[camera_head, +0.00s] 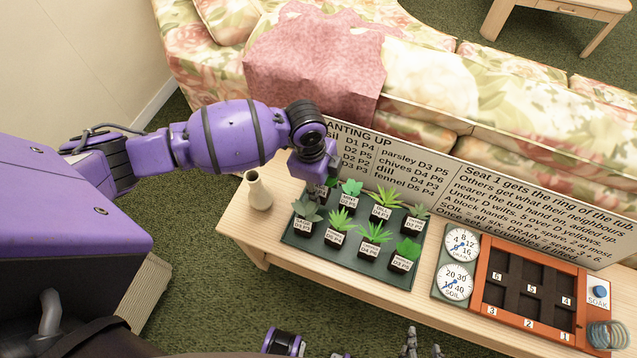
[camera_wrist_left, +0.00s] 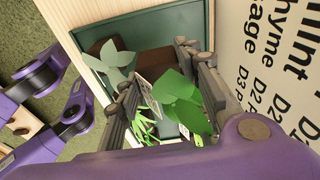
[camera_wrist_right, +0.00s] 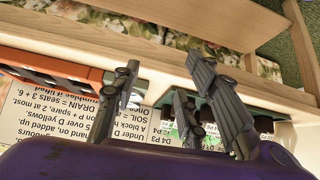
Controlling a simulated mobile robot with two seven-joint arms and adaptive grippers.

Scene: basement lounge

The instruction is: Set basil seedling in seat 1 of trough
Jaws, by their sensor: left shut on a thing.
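My left gripper (camera_head: 318,186) is low over the back left of the green tray (camera_head: 355,270). In the left wrist view its fingers (camera_wrist_left: 162,88) are shut on a broad-leaved green seedling (camera_wrist_left: 180,103). The fingers hide most of its pot, and I cannot read its tag. Several other tagged seedlings stand in the tray, including a grey-green one (camera_head: 307,211) beside the gripper. The orange trough (camera_head: 487,262) is at the right with dark numbered seats; seat 1 (camera_head: 562,324) is at its front right and looks empty. My right gripper (camera_wrist_right: 165,98) is open and empty.
A cream vase (camera_head: 259,192) stands left of the tray on the wooden table (camera_head: 238,230). Two dials (camera_head: 456,263) sit beside the trough, a blue SOAK button (camera_head: 600,291) at its right. A lettered board (camera_head: 455,190) stands behind. A sofa is beyond.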

